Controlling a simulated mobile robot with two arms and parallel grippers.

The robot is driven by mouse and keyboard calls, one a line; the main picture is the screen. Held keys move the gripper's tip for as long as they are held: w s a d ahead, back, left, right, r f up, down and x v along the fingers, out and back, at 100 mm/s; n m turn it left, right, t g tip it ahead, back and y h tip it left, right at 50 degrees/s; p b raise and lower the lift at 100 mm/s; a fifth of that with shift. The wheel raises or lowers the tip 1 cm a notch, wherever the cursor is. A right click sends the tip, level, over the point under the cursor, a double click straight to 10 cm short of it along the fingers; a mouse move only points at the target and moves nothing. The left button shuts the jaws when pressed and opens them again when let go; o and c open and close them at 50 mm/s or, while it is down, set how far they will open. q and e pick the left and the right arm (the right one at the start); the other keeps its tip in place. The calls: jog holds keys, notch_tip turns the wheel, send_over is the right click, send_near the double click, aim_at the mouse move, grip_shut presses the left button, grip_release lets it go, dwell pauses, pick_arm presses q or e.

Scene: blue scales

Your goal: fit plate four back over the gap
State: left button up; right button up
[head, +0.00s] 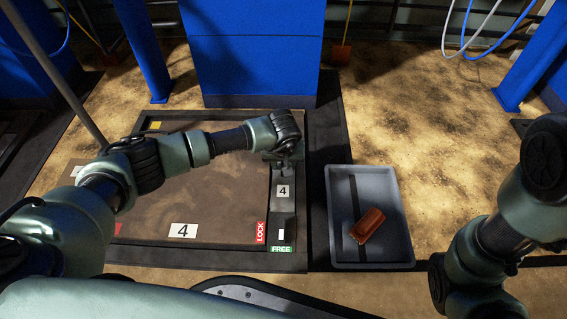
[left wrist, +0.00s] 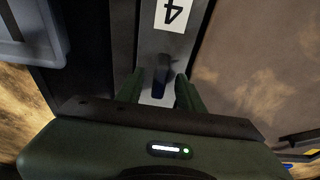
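A narrow grey plate marked 4 (head: 283,190) lies along the right side of the scale in the head view. Its 4 label (left wrist: 174,14) and grey surface also show in the left wrist view. A small dark upright handle (left wrist: 161,78) stands on this strip. My left gripper (head: 284,157) is over the strip's far part, pointing down. In the left wrist view its two green fingers (left wrist: 158,92) are apart, one on each side of the handle, with gaps visible. Whether the plate sits flush is unclear. My right gripper is not in view; only that arm shows at the right.
The wide brown scale deck (head: 150,205) lies left of the strip. A grey tray (head: 340,256) holding a red-brown block (head: 368,225) stands right. A blue cabinet (head: 255,60) stands behind.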

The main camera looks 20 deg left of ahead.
pick_arm(q)
jog(key=a+p+v, duration=0.1)
jog(key=p+v, duration=0.7)
jog(key=v, duration=0.4)
jog(key=shift+d, duration=0.45)
jog(key=shift+r, duration=0.1)
